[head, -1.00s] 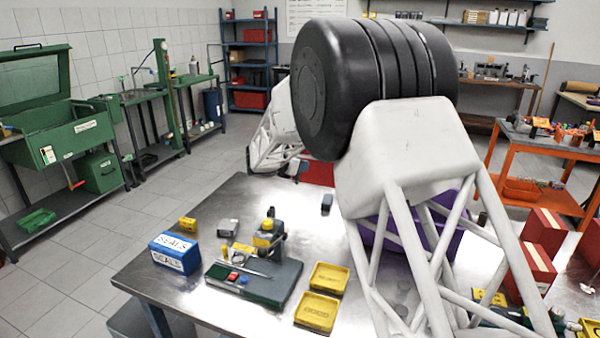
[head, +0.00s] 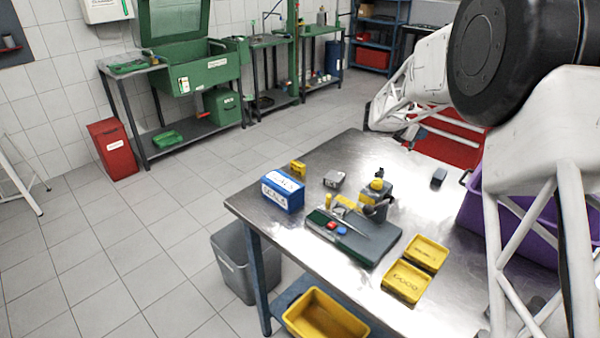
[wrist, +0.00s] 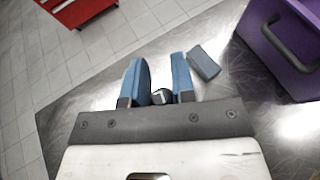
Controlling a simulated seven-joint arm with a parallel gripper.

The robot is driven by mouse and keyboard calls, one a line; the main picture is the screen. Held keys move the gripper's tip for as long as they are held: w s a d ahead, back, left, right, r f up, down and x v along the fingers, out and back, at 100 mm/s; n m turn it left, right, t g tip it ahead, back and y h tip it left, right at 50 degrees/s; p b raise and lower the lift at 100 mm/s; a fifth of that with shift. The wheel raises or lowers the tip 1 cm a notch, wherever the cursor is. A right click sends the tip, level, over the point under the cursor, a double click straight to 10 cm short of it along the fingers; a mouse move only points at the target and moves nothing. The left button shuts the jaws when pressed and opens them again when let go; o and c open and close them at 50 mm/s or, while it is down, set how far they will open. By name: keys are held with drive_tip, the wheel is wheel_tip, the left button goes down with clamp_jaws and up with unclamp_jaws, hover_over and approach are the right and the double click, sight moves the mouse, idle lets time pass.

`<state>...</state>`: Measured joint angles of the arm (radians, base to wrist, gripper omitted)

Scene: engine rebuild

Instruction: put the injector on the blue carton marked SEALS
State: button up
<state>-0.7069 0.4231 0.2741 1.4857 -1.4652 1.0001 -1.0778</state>
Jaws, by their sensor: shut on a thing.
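The blue carton marked SEALS (head: 283,190) stands upright near the left corner of the steel table in the head view, its white label on top with nothing seen resting on it. My gripper (wrist: 160,68) shows in the wrist view with two blue fingers, shut on a small dark, round-ended thing (wrist: 161,97). I take this for the injector; most of it is hidden between the fingers, so its full shape cannot be told. The gripper is over the table's far part, apart from the carton. The carton is not in the wrist view.
A grey block (head: 439,177) lies near the far edge, beside a purple crate (head: 477,212). A grey-green fixture board (head: 340,240) with a vise-like device (head: 376,196) stands right of the carton. Two yellow trays (head: 407,282) lie in front. A small yellow box (head: 298,168) is behind the carton.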

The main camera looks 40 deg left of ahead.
drive_tip(key=s+a+r+n+y, duration=0.1)
drive_tip(key=s+a+r, duration=0.2)
drive_tip(key=s+a, duration=1.3)
wheel_tip(320, 180, up, 3)
drive_tip(key=n+y, duration=0.1)
hover_over(288, 178)
drive_tip(key=shift+f+t, duration=0.1)
drive_tip(key=shift+t, duration=0.3)
drive_tip(key=shift+f, duration=2.05)
drive_tip(key=shift+f, duration=0.1)
drive_tip(key=shift+f, duration=1.9)
drive_tip(key=shift+f, duration=0.15)
drive_tip(key=o, duration=0.9)
drive_tip(key=shift+r, duration=0.2)
